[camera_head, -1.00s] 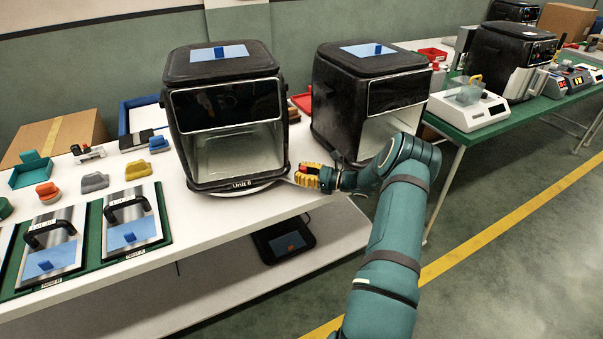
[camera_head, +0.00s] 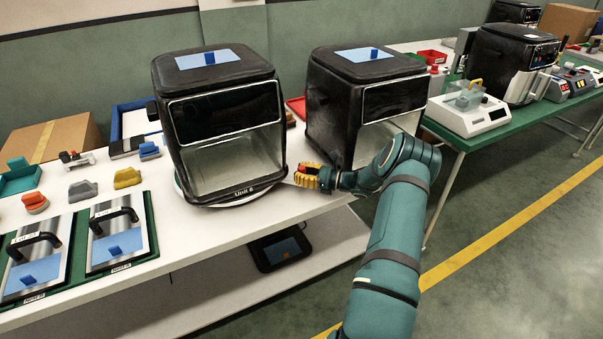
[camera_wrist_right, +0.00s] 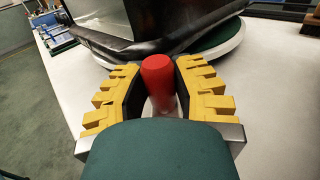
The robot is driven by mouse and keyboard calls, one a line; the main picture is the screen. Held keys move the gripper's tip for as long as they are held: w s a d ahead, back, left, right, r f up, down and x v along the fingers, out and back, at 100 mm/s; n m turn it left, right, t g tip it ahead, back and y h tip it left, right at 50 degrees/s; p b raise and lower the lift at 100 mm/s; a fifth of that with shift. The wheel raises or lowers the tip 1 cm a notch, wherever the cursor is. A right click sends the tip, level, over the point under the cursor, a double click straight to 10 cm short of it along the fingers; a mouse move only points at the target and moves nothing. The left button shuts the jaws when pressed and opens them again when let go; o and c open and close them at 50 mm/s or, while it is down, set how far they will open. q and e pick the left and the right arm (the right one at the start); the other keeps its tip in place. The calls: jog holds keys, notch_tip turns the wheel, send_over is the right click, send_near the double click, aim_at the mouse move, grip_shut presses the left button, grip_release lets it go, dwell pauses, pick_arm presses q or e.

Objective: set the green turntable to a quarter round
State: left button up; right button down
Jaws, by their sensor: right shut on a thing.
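The turntable shows its green top (camera_wrist_right: 222,36) and pale rim in the right wrist view. In the head view its white rim (camera_head: 215,205) shows under a black fryer marked as a unit (camera_head: 225,125), which hides most of it. My right gripper (camera_head: 306,176), with yellow fingers, is at the right front of the turntable, low over the white table. It is shut on a red knob (camera_wrist_right: 158,78) with a pale stem, upright between the fingers in the wrist view. How the stem joins the turntable is hidden. My left gripper is not in view.
A second black fryer (camera_head: 365,105) stands close behind and right of my right gripper. Two press plates (camera_head: 118,235) with black handles and several small coloured parts lie on the left of the table. The table's front edge runs just before the gripper.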

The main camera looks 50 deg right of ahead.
jog(key=shift+d+r, duration=0.15)
jog(key=shift+d, duration=0.2)
jog(key=c, duration=0.7)
grip_release()
jog(key=shift+d, duration=0.1)
jog(key=v, duration=1.2)
jog(key=shift+s, duration=0.1)
